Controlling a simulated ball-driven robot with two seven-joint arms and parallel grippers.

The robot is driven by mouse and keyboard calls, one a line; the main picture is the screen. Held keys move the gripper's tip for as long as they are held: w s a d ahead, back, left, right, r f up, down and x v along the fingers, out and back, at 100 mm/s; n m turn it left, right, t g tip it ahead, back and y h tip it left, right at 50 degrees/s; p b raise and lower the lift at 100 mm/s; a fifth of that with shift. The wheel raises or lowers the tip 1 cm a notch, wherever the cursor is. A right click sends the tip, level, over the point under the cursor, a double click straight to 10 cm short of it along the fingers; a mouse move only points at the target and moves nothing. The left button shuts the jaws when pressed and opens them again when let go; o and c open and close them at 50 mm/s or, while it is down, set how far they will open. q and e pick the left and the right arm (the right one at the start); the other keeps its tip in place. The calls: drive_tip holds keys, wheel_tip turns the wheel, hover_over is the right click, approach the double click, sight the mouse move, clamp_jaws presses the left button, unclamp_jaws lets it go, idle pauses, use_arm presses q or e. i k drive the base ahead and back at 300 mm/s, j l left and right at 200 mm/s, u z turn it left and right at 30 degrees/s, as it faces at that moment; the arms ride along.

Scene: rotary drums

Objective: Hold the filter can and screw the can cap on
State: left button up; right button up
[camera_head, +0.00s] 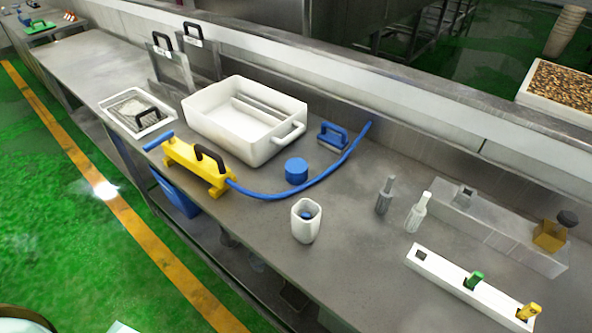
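A white, squarish upright can (306,222), which I take for the filter can, stands near the front edge of the steel counter. Neither of my grippers is in view.
A blue hose (312,184) from a yellow pump-like tool (197,166) curves around the cap. A white tub (291,139) and blue-handled brush (331,136) stand behind. Two bottles (383,196) (418,212) and a white rack (446,275) are right. Counter around the can is clear.

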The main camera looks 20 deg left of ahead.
sight(305, 231)
drive_tip(key=z, duration=0.55)
drive_tip(key=j+z, duration=0.35)
drive_tip(key=k+j+z, duration=0.15)
drive_tip(key=j+z, duration=0.15)
drive_tip(key=k+j+z, duration=0.15)
drive_tip(key=j+z, duration=0.2)
drive_tip(key=k+j, duration=0.2)
drive_tip(key=j, duration=0.15)
drive_tip(key=k+j+z, duration=0.1)
drive_tip(key=j, duration=0.25)
drive_tip(key=k+j, duration=0.3)
drive_tip(key=j+z, duration=0.05)
